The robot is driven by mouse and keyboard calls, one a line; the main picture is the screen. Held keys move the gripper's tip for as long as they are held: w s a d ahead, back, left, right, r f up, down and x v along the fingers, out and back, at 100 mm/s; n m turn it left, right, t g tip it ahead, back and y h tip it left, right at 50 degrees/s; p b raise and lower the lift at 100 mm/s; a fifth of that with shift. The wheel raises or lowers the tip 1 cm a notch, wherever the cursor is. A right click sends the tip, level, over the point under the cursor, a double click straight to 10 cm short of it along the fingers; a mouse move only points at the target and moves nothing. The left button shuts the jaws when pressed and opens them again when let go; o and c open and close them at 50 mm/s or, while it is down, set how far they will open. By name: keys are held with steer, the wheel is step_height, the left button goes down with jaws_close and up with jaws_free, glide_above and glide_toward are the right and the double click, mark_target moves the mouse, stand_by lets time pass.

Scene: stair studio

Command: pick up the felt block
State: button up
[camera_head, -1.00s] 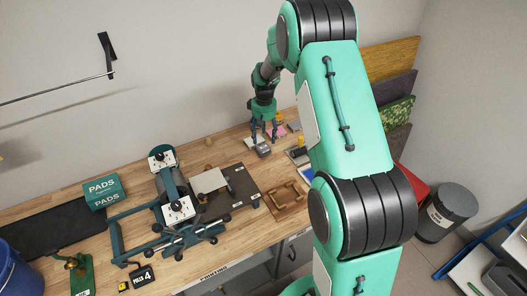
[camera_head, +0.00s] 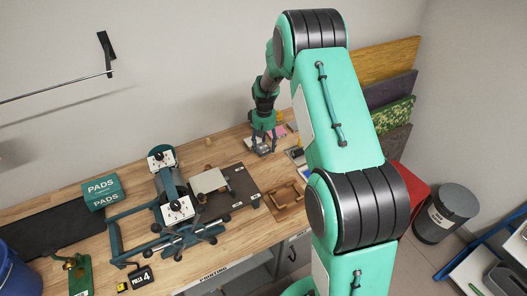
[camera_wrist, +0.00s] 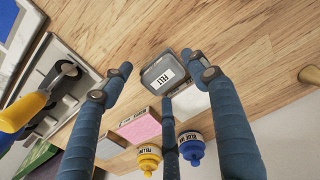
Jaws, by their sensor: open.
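The felt block (camera_wrist: 165,72) is a small grey piece with a white "FELT" label, lying on the wooden bench in the wrist view. It also shows in the head view as a small grey shape (camera_head: 262,149) under my gripper (camera_head: 264,137). In the wrist view my gripper (camera_wrist: 157,66) is open, with blue-wrapped fingers spread on the left and right of the block. A third finger lies below the block in the picture. Whether any finger touches the block cannot be told.
Close to the block in the wrist view are a pink pad (camera_wrist: 138,127), a pale pad (camera_wrist: 190,103), a yellow bottle (camera_wrist: 149,158) and a blue bottle (camera_wrist: 191,148). A grey tray (camera_wrist: 88,58) stands at left. Bench beyond the block is clear.

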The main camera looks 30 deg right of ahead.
mark_target(264, 148)
steer(key=shift+f, duration=1.5)
steer(key=c, duration=1.2)
